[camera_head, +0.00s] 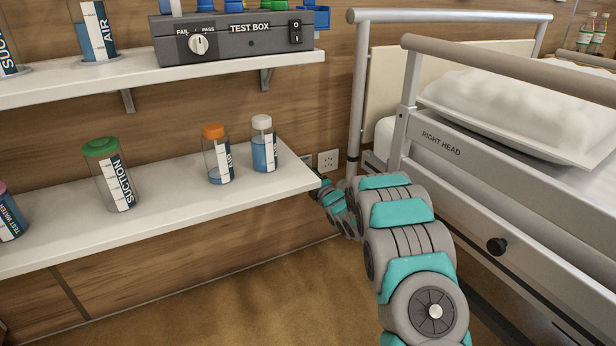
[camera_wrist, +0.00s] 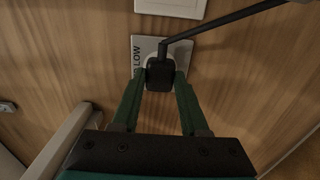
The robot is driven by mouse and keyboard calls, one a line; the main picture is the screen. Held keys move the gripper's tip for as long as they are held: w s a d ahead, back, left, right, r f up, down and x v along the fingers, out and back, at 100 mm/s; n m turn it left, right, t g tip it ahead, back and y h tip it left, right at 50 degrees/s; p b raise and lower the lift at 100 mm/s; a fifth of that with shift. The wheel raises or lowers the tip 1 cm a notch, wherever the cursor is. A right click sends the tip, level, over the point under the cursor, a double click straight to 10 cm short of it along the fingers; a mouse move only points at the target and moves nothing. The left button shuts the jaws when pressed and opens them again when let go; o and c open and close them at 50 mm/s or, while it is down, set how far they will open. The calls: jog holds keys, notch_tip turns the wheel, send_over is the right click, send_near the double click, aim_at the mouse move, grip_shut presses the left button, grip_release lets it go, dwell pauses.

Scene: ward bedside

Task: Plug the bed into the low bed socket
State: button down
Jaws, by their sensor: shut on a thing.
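In the wrist view, my gripper (camera_wrist: 160,80) is shut on a black plug (camera_wrist: 159,70), with one green finger on each side of it. The plug is in front of the low socket (camera_wrist: 137,48), a pale wall plate marked LOW, and covers its middle. I cannot tell whether the plug is fully seated. A dark cable (camera_wrist: 230,20) runs from the plug to the upper right. The bed (camera_head: 445,143), labelled RIGHT HEAD, stands at the right in the head view. There, my gripper, the plug and the low socket are hidden behind my arm and the lower shelf.
Another pale wall plate (camera_wrist: 171,6) is above the low socket. A socket (camera_head: 328,160) shows on the wall between shelf and bed. The lower shelf (camera_head: 160,220) holds several bottles, close to my arm. The upper shelf (camera_head: 200,73) carries a test box (camera_head: 245,40).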

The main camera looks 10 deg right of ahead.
jog(key=shift+w+a, duration=0.15)
jog(key=shift+w, duration=0.4)
jog(key=shift+c, duration=1.7)
grip_release()
jog(key=shift+s, duration=0.1)
jog(key=v, duration=0.7)
jog(key=shift+s, duration=0.3)
